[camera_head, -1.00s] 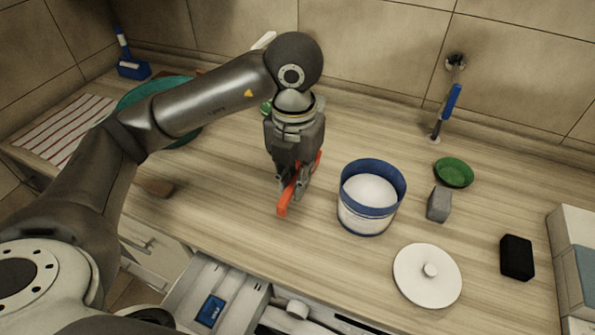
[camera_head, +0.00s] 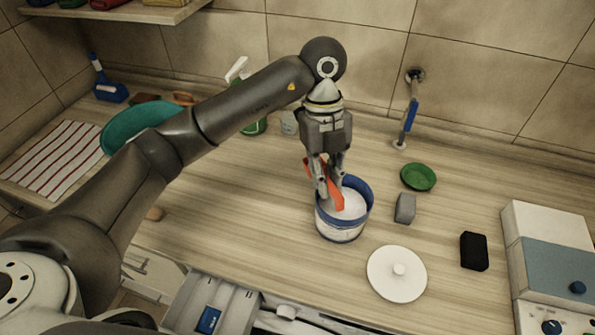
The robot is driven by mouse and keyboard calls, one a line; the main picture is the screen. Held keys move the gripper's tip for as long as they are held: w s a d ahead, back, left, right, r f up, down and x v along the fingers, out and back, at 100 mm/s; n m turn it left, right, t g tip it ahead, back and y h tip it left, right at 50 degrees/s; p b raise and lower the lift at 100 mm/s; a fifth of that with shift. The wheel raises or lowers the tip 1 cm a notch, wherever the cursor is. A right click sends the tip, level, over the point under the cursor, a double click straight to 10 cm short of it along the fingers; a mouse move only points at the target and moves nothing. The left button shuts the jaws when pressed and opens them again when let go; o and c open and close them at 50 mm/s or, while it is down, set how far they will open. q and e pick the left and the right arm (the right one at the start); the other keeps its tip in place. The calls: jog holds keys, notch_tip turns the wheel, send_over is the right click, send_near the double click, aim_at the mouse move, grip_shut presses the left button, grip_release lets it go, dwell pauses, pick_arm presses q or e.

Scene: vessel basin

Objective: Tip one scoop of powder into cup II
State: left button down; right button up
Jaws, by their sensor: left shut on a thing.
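My left gripper (camera_head: 330,188) is shut on the orange-red scoop (camera_head: 336,197) and holds it over the tub. The scoop is tilted, with its lower end at or in the mouth of the tub; I cannot tell if it touches the powder or holds any. The blue and white tub (camera_head: 341,232) stands open with white powder (camera_head: 354,204) inside. I cannot make out a cup marked II. A small grey vessel (camera_head: 289,123) stands at the back, partly hidden by my left arm. My right gripper is not in view.
A white round lid (camera_head: 397,274) lies in front of the tub. A green dish (camera_head: 418,177), a grey block (camera_head: 405,208) and a black block (camera_head: 474,251) lie to the right. A green spray bottle (camera_head: 253,126) stands behind my arm. An open drawer (camera_head: 215,300) is in front.

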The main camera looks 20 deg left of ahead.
pick_arm(q)
jog(key=w+d+r+n+h+p, duration=0.3)
jog(key=d+r+n+p, duration=0.1)
jog(key=d+n+p, duration=0.3)
jog(key=f+h+b, duration=0.1)
jog(key=f+b, duration=0.2)
jog(key=f, duration=0.1)
jog(key=f+h+b, duration=0.2)
jog(key=f+b, duration=0.1)
jog(key=f, duration=0.1)
jog(key=f+h+b, duration=0.1)
jog(key=f+b, duration=0.1)
jog(key=f, duration=0.1)
jog(key=shift+w+a+f+h+b, duration=0.3)
jog(key=shift+w+f+b, duration=0.1)
notch_tip(320, 180, up, 11)
jog(key=d+t+y+p, duration=0.1)
jog(key=d+y+p, duration=0.2)
jog(key=y+p, duration=0.4)
jog(key=shift+s+t+p, duration=0.4)
jog(key=shift+p, duration=0.65)
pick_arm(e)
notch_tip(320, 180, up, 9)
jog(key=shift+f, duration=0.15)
pick_arm(q)
jog(key=shift+a+f, duration=0.1)
jog(key=shift+f, duration=0.05)
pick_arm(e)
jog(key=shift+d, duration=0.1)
